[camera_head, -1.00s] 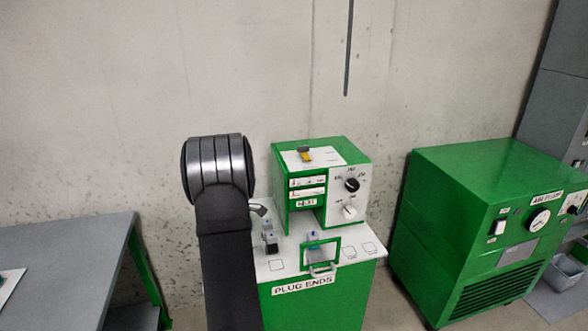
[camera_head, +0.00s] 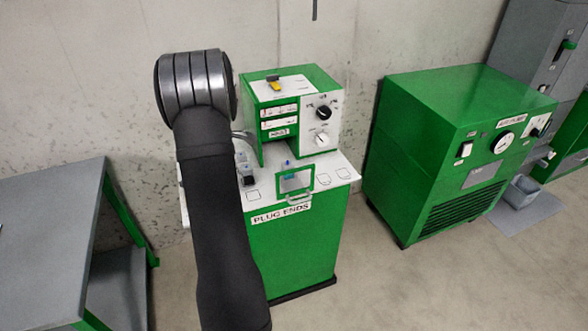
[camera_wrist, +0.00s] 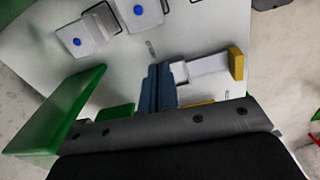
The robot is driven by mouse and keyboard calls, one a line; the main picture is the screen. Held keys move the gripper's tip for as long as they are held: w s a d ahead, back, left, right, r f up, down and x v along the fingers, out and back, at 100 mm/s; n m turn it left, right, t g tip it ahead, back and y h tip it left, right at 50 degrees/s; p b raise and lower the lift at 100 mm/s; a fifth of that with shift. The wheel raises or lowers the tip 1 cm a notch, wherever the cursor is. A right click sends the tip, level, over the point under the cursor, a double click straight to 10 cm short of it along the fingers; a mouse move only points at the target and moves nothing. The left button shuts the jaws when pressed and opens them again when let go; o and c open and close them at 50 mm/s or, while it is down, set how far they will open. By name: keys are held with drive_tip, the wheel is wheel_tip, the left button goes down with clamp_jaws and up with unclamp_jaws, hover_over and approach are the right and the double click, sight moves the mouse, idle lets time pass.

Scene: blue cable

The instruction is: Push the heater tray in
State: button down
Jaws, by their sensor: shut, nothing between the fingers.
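The green and white heater box (camera_head: 262,98) stands on the white top of a green cabinet. The heater tray (camera_head: 295,180), with a green-framed front and a light handle, stands out in front of the box's opening. A small blue-topped piece shows just behind its front. My gripper is hidden behind my dark arm in the head view. In the wrist view my gripper (camera_wrist: 160,72) is shut and empty, its dark blue fingers together over the white surface. A green panel (camera_wrist: 50,125) is to its left; I cannot tell if it is the tray or box.
Blocks with blue dots (camera_wrist: 78,40) sit on the white top (camera_head: 333,165). A yellow-ended white piece (camera_wrist: 236,63) lies right of my fingers. A green machine with a gauge (camera_head: 455,140) stands at the right, a grey table (camera_head: 45,225) at the left.

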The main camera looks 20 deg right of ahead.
drive_tip(key=s+d+r+m+t+h, duration=0.1)
drive_tip(key=s+d+r+m, duration=0.2)
drive_tip(key=d, duration=0.6)
drive_tip(key=s+d+r+m+t, duration=0.15)
drive_tip(key=s+d+r, duration=0.25)
drive_tip(key=d, duration=0.5)
drive_tip(key=s+d+r+m+t+h, duration=0.1)
drive_tip(key=s+d+r+m, duration=0.25)
drive_tip(key=d, duration=0.65)
drive_tip(key=s+a+f+n+g+h, duration=0.2)
drive_tip(key=s+a+f+n+g, duration=0.35)
drive_tip(key=s+f, duration=0.25)
drive_tip(key=s+a+f+n+g+h, duration=0.2)
drive_tip(key=s+a+f+n+g, duration=0.25)
drive_tip(key=s+f+n, duration=0.35)
drive_tip(key=w+a+n+t+h, duration=0.2)
drive_tip(key=a+n+t+h, duration=0.85)
drive_tip(key=n, duration=0.85)
drive_tip(key=w+d+f, duration=0.1)
drive_tip(key=w+d, duration=0.5)
drive_tip(key=d, duration=0.3)
drive_tip(key=shift+d+f, duration=0.15)
drive_tip(key=shift+d, duration=0.2)
